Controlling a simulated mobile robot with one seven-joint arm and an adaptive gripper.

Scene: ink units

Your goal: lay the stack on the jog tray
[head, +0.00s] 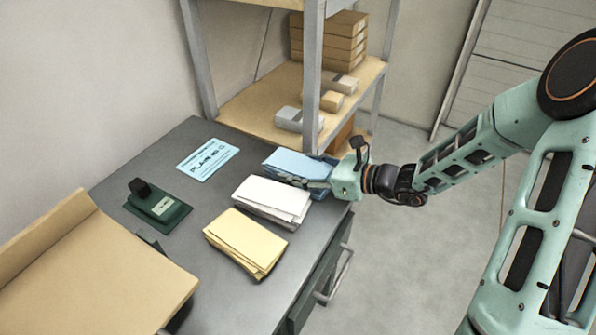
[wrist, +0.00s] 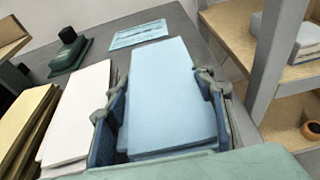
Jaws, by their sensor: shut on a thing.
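A light blue paper stack (head: 292,160) is at the right side of the dark bench, beside the white stack. My gripper (head: 308,180) is shut on it; in the wrist view the blue stack (wrist: 172,90) sits between the two fingers (wrist: 160,108), one at each long side. I cannot tell whether its underside touches the bench. A tan tray-like board (head: 100,275) with a raised back edge is at the near left of the bench; it looks like the jog tray. Its near part is cut off by the picture edge.
A white stack (head: 270,197) and a yellow stack (head: 246,238) lie between the blue stack and the tan board. A dark green stapler-like device (head: 158,205) and a light blue card (head: 207,160) lie farther back. A shelf post (head: 312,75) stands close behind my gripper.

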